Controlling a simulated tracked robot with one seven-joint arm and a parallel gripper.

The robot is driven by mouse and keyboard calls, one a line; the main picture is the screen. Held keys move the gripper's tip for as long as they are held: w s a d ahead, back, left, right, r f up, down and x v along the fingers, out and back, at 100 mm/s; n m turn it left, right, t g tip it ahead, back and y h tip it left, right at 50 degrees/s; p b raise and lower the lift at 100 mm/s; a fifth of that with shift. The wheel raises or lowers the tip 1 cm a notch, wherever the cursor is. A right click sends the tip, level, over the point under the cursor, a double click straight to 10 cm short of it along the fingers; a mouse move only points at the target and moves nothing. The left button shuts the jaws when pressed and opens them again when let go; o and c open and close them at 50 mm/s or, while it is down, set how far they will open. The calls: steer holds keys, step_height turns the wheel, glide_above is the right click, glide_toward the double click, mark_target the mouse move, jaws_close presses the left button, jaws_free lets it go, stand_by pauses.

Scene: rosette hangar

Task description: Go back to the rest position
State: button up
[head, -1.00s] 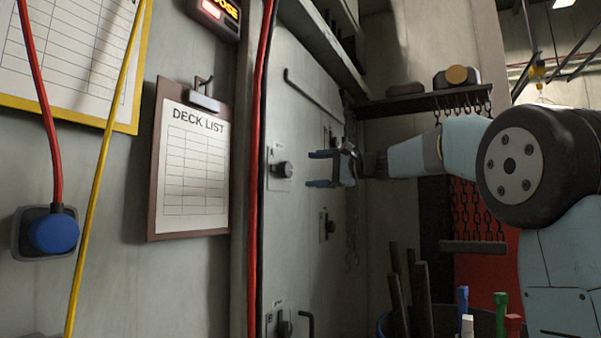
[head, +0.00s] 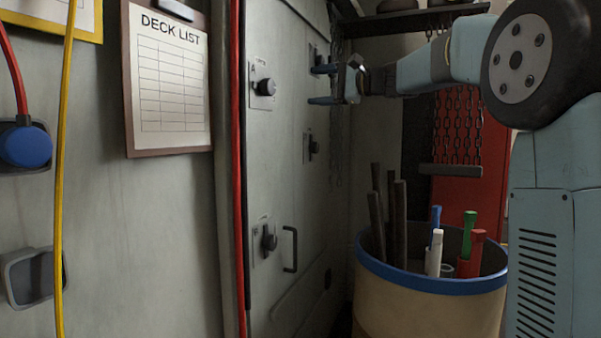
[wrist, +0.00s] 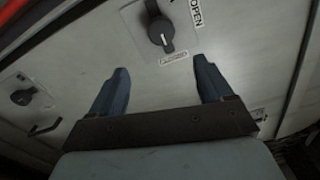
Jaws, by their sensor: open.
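My gripper (head: 320,85) is open and empty in the head view, its two blue fingers pointing left toward the grey panel door (head: 285,150). The fingers appear close to the door; whether they touch it I cannot tell. A dark knob marked A (head: 265,87) is left of the fingertips. In the wrist view both fingers (wrist: 162,90) stand wide apart with nothing between them. A black knob (wrist: 160,30) with an OPEN label is just beyond them, its pointer toward a lower label that is hard to read.
A lower knob (head: 268,240) and a bar handle (head: 290,249) are on the door. A blue-rimmed drum (head: 430,305) holding rods and coloured handles stands below my arm. A red cable (head: 237,170), a deck list clipboard (head: 168,80) and a blue plug (head: 25,146) are at left.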

steer(key=s+d+f+n+g+h, duration=0.15)
steer(key=s+f+h, duration=0.55)
steer(key=s+f, duration=0.85)
steer(key=s+d+f+n+h, duration=0.3)
steer(key=s+d+f, duration=0.3)
steer(key=s+f, duration=0.5)
steer(key=s+d+f+n+g+h, duration=0.1)
steer(key=s+d+f+n+h, duration=0.2)
steer(key=s+d+f+h, duration=0.3)
steer(key=s+d+f, duration=0.1)
steer(key=s+f, duration=0.4)
steer(key=shift+s+f, duration=0.25)
